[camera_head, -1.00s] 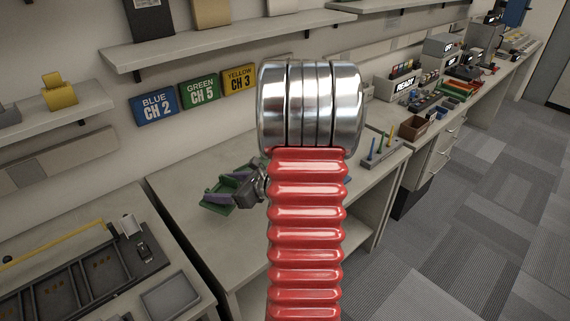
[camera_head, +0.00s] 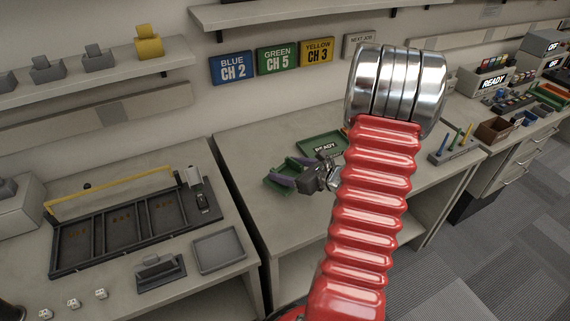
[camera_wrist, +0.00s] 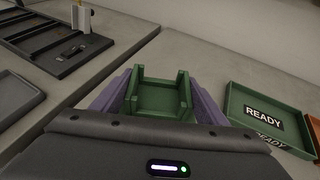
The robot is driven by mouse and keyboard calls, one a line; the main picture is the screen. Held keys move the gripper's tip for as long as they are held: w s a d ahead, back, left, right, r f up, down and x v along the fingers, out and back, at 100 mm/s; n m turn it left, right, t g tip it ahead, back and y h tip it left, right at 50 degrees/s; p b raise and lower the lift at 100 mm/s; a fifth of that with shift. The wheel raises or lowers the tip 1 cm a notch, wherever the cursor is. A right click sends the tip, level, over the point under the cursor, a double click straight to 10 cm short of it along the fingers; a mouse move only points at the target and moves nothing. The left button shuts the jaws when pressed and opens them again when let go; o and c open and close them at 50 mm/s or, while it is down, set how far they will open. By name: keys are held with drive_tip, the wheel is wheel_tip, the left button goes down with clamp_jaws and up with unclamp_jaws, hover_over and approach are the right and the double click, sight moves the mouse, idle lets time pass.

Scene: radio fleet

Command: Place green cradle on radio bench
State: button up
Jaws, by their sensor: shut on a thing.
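The green cradle (camera_wrist: 160,96) is a small open-topped holder between the two purple fingers of my gripper (camera_wrist: 158,100) in the wrist view. My gripper (camera_head: 287,178) is shut on it. In the head view the green cradle (camera_head: 275,182) shows at the gripper's left, over the middle bench. The radio bench could be this pale bench (camera_head: 240,150); no label names it. I cannot tell whether the cradle touches the bench top.
A green READY tray (camera_head: 322,144) lies just beyond the gripper; in the wrist view it (camera_wrist: 262,112) is at right. A dark rack (camera_head: 130,225) with a yellow bar stands on the left bench beside a grey tray (camera_head: 218,247). A pen block (camera_head: 452,150) is at right.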

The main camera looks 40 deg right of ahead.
idle(0.4)
drive_tip(key=shift+f, duration=2.15)
drive_tip(key=o, duration=2.1)
drive_tip(key=shift+f, duration=0.15)
drive_tip(key=v, duration=1.2)
